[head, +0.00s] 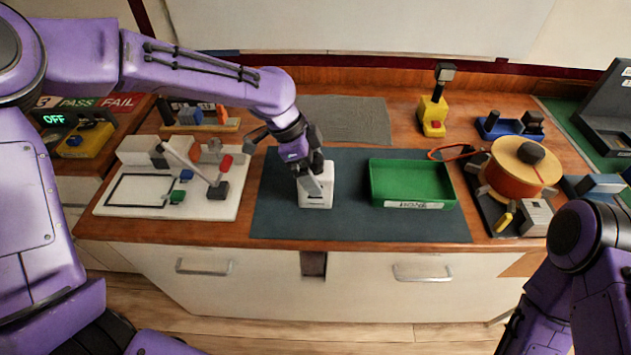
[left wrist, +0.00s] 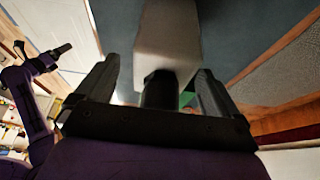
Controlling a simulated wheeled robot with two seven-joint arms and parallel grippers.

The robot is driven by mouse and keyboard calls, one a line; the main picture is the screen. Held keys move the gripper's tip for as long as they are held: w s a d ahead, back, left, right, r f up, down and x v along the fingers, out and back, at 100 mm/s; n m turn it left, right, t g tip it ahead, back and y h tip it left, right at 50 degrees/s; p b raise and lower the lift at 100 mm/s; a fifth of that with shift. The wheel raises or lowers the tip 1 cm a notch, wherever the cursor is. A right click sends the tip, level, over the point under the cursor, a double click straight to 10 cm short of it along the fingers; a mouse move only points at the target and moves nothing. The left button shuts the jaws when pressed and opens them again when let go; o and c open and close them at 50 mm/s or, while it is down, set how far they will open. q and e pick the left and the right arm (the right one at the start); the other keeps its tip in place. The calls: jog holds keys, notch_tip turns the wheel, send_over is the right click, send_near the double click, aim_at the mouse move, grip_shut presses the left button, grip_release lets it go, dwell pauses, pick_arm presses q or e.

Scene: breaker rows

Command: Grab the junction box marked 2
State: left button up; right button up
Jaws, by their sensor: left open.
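A white box (head: 317,192) stands upright on the dark mat, left of the green tray; a small dark marking on its front is too small to read. My left gripper (head: 314,178) is at the top of this box, with its fingers pointing down. In the left wrist view the pale box (left wrist: 168,40) lies between the two spread fingers of the left gripper (left wrist: 155,88), with a dark part at its near end. I cannot tell whether either finger touches it. My right arm is at the lower right of the head view; its fingers are not clearly shown.
The dark mat (head: 280,205) has free room around the box. A green tray (head: 412,183) stands to the right. A white panel with a lever (head: 130,190) is at left, a cable spool (head: 522,170) at right, and a yellow device (head: 433,115) at the back.

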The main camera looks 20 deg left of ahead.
pick_arm(q)
jog(key=shift+x, duration=0.9)
jog(key=shift+a+r, duration=0.1)
jog(key=shift+a, duration=0.05)
jog(key=c, duration=1)
jog(key=shift+w+r, duration=0.1)
jog(key=c, duration=0.6)
